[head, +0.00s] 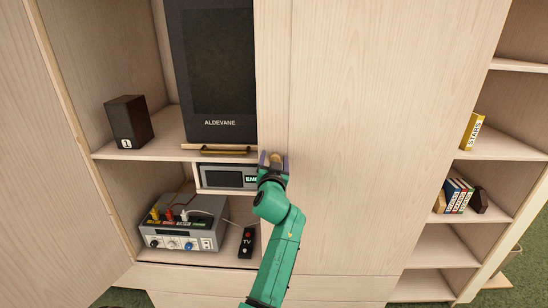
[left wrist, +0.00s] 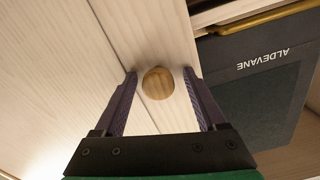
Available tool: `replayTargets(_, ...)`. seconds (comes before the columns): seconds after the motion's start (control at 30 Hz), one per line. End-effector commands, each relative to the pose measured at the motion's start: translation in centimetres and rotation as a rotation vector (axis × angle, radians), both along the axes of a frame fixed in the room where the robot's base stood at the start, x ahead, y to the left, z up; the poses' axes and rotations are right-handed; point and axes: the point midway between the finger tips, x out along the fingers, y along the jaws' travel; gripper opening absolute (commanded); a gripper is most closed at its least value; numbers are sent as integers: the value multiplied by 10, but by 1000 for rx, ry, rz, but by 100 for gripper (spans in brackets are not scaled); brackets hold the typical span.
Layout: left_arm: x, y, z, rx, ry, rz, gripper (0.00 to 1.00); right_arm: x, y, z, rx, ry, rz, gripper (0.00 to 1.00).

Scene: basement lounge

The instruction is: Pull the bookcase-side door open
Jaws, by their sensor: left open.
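The bookcase-side door (head: 390,130) is a pale wood panel right of the open compartments and appears shut. A thin vertical seam separates its broad panel from a narrow pale strip at its left. A round wooden knob (left wrist: 158,84) sits on this strip. My left gripper (head: 273,161) is at the knob, open, with one purple finger on each side of it. In the left wrist view, a gap shows between the knob and each finger of the gripper (left wrist: 159,76). My right gripper is not in view.
Open compartments at left hold a dark speaker (head: 129,122), a black ALDEVANE panel (head: 215,128), a grey device (head: 184,224) with cables and a TV remote (head: 247,243). A bookcase (head: 488,146) with books stands at right. Another pale panel (head: 40,190) stands at far left.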

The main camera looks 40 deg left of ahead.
Motion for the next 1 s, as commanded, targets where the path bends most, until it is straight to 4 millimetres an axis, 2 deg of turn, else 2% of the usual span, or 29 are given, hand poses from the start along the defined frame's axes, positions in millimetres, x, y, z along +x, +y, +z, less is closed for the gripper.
replayTargets(0.07,0,0,0,0,0,0,74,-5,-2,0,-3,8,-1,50)
replayTargets(0.2,0,0,0,0,0,0,20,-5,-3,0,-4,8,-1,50)
replayTargets(0.27,0,0,0,0,0,-1,0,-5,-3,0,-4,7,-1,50)
replayTargets(1.0,0,0,-1,-2,1,-2,0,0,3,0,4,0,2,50)
